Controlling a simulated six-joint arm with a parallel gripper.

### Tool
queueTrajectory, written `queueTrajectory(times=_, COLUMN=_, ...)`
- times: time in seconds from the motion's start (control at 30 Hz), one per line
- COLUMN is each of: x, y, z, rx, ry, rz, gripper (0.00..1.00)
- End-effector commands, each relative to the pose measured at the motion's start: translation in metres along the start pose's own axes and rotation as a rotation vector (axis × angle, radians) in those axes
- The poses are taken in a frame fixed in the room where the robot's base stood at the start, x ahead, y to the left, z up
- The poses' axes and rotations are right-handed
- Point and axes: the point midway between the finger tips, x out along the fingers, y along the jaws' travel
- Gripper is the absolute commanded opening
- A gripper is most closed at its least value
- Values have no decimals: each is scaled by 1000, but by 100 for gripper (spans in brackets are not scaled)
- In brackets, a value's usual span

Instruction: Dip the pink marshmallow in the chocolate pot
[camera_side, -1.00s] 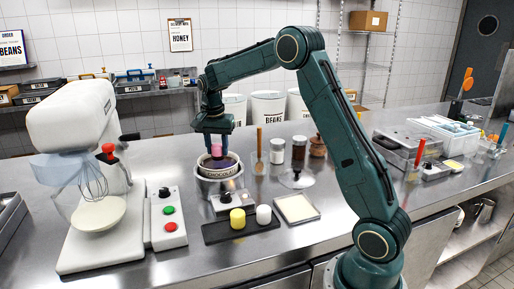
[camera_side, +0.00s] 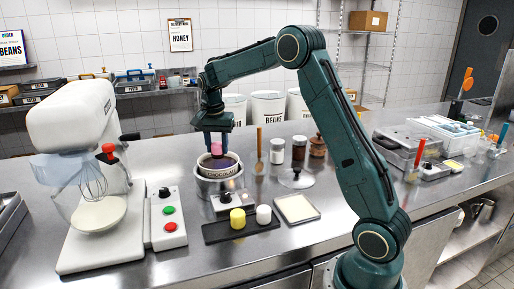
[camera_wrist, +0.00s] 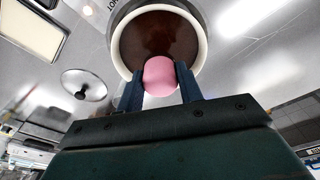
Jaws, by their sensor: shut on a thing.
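My gripper (camera_side: 215,146) is shut on the pink marshmallow (camera_side: 216,149), fingers pointing down. The marshmallow also shows between the two blue fingers in the wrist view (camera_wrist: 160,76). The chocolate pot (camera_side: 212,186) stands on the counter under the gripper, with dark chocolate inside its pale rim; it also shows in the wrist view (camera_wrist: 159,34). In the side view the marshmallow is over the pot's opening. I cannot tell for sure whether its lower end touches the chocolate.
A dark tray (camera_side: 217,236) in front of the pot holds a yellow marshmallow (camera_side: 237,218) and a white one (camera_side: 263,214). A square pale-topped tray (camera_side: 297,208) lies to the right. A glass lid (camera_side: 296,178) is behind it. A stand mixer (camera_side: 90,150) stands at left.

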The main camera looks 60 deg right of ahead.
Motion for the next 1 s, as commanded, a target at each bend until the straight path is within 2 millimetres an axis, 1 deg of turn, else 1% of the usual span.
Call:
queueTrajectory(times=0.53, x=-2, y=0, z=0, rx=0, ry=0, rz=0, gripper=29)
queueTrajectory(times=0.67, x=-9, y=0, z=-1, rx=-1, ry=1, rz=-1, gripper=29)
queueTrajectory(times=1.0, x=-32, y=0, z=-4, rx=-1, ry=1, rz=-1, gripper=29)
